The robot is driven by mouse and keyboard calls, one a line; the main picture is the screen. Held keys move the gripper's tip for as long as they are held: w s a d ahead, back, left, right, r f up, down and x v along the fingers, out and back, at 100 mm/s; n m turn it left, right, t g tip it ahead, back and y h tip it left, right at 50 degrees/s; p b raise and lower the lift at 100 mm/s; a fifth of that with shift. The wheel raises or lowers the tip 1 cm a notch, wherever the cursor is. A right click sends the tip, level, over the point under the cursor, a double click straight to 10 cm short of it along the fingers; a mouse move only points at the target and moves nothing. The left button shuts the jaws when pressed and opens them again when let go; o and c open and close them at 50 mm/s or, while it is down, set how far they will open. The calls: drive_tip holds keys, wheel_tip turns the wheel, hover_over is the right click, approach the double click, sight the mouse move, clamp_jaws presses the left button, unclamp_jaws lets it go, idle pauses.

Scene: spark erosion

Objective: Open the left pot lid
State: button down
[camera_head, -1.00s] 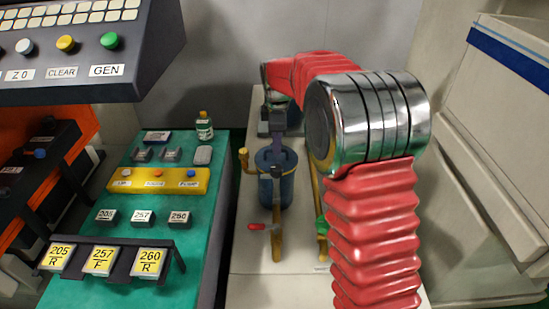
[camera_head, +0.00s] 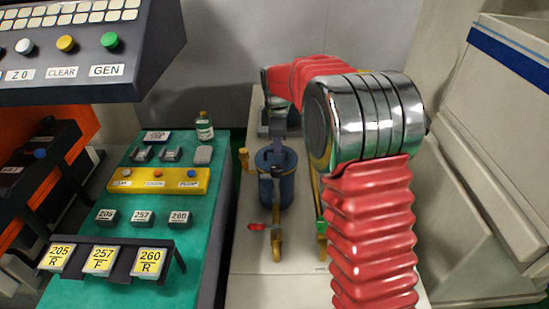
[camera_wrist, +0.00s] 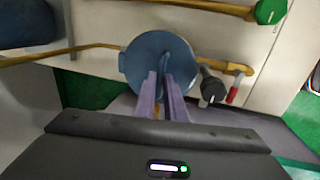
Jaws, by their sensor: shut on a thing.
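The left pot (camera_head: 275,187) is a blue cylinder on the pale bench, with its round blue lid on top. In the wrist view the lid (camera_wrist: 140,66) lies under my gripper (camera_wrist: 164,80). Its two purple fingers are close together over the lid's middle and shut on what seems to be the lid's handle, which they mostly hide. In the head view my gripper (camera_head: 280,150) reaches down onto the pot from behind. I cannot tell any gap between lid and pot.
A red-handled valve (camera_head: 257,226) on a brass pipe (camera_head: 277,243) stands in front of the pot. Another brass pipe with a green handle (camera_head: 320,227) is to the right, partly behind my arm. A green panel with labelled blocks (camera_head: 195,215) lies left.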

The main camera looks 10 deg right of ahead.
drive_tip(key=shift+w+r, duration=0.1)
drive_tip(key=shift+w+d+r, duration=0.2)
drive_tip(key=shift+w+r, duration=0.65)
drive_tip(key=shift+w, duration=0.05)
idle(0.4)
drive_tip(key=shift+w+d+r, duration=0.15)
drive_tip(key=shift+w+r, duration=0.2)
drive_tip(key=shift+w, duration=0.2)
drive_tip(key=shift+w+d+r, duration=0.1)
drive_tip(key=shift+w+r, duration=0.2)
drive_tip(key=shift+w, duration=0.25)
drive_tip(key=shift+w, duration=0.15)
drive_tip(key=shift+w+d+r, duration=0.15)
drive_tip(key=shift+w+r, duration=0.1)
drive_tip(key=shift+w, duration=0.3)
drive_tip(key=shift+w+d+r, duration=0.1)
drive_tip(key=shift+w+r, duration=0.1)
drive_tip(key=shift+w, duration=0.35)
